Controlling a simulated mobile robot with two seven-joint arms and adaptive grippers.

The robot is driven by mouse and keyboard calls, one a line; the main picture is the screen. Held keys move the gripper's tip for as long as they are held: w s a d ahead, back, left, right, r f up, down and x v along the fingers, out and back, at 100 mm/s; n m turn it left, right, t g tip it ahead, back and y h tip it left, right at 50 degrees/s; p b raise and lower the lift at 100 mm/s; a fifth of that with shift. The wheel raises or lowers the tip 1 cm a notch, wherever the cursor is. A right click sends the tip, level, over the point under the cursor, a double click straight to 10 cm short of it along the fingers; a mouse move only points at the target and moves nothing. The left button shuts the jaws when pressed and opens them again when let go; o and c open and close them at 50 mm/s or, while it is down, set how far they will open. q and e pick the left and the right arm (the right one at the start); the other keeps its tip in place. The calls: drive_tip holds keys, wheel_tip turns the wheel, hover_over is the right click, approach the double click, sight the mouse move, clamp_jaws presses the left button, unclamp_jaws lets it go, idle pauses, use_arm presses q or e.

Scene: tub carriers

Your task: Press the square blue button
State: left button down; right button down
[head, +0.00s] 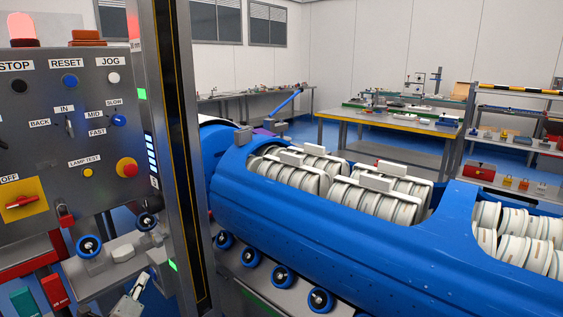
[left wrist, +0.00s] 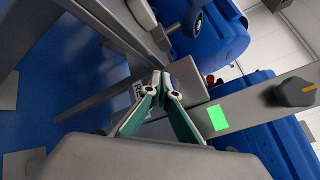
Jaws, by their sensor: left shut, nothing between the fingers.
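On the grey control panel (head: 45,135) at the left of the head view, a blue button (head: 70,81) sits under the RESET label. It looks round at this size. I cannot make out a clearly square blue button in either view. My left gripper (head: 139,286) is low in the head view, below the panel and left of the upright metal post. In the left wrist view my left gripper (left wrist: 163,84) has its teal fingers shut and empty. Its tips are close to a grey box (left wrist: 192,82) with a partly hidden label; touching cannot be told. My right gripper is not in view.
The metal post (head: 172,150) stands between the panel and a large blue tub carrier (head: 340,245) holding white discs. Rollers (head: 282,276) run below it. The panel also has a red mushroom button (head: 127,166) and a yellow button (head: 88,173). Tables and shelves stand behind.

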use_arm(q)
drive_tip(key=shift+a, duration=0.1)
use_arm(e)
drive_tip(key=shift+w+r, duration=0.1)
use_arm(q)
drive_tip(key=shift+s+a+p, duration=0.45)
drive_tip(key=shift+s+a, duration=0.5)
drive_tip(key=shift+s, duration=0.25)
drive_tip(key=shift+s+a, duration=0.95)
drive_tip(key=shift+s, duration=0.15)
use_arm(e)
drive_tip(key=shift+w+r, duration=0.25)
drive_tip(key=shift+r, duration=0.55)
use_arm(q)
drive_tip(key=shift+f, duration=0.1)
